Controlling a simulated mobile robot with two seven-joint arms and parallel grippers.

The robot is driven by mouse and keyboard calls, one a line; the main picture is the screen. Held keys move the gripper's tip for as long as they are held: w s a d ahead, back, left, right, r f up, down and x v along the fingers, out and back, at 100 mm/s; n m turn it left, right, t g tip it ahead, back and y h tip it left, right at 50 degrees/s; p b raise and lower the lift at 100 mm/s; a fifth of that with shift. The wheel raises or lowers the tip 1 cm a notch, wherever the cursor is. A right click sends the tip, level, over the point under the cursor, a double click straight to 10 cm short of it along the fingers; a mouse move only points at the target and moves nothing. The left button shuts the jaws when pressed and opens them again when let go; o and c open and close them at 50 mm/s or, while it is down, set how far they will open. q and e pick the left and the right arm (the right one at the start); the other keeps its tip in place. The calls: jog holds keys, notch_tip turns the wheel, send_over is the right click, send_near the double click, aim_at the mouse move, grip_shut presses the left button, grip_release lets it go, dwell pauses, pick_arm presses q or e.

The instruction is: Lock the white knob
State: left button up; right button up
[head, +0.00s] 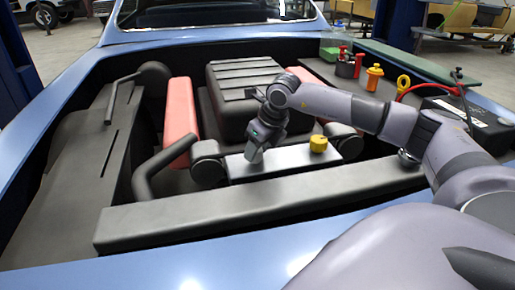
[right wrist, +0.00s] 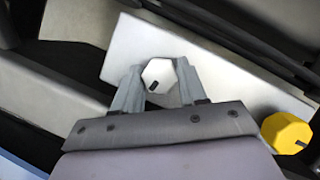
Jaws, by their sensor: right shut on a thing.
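The white knob (right wrist: 159,75) shows in the right wrist view as a faceted cap with a dark mark near its lower left side. It sits on a pale flat panel (right wrist: 215,85). My right gripper (right wrist: 157,78) is shut on the knob, one finger on each side. In the head view my right gripper (head: 255,152) reaches down to the left part of the panel (head: 283,160), and the knob is hidden there. My left gripper is not in view.
A yellow knob (head: 318,143) stands on the same panel to the right; it also shows in the right wrist view (right wrist: 286,132). A dark front beam (head: 250,203) and a black engine cover (head: 245,95) flank the panel. Tools and a black battery (head: 470,122) are at right.

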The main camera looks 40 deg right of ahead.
jog(key=m+h, duration=0.1)
jog(key=m, duration=0.2)
jog(key=shift+a+m+h+b, duration=0.1)
jog(key=shift+m+h+b, duration=0.2)
jog(key=shift+b, duration=0.05)
jog(key=m+g+h, duration=0.1)
jog(key=m, duration=0.3)
jog(key=shift+w+a+m+b, duration=0.1)
jog(key=shift+m+b, duration=0.2)
jog(key=m+g+h, duration=0.1)
jog(key=m, duration=0.2)
jog(key=shift+m, duration=0.3)
jog(key=m+g+h, duration=0.1)
jog(key=m, duration=0.2)
jog(key=shift+w+m, duration=0.1)
jog(key=shift+m, duration=0.3)
jog(key=o, duration=1.1)
jog(key=shift+c, duration=0.2)
jog(key=shift+a+r, duration=0.1)
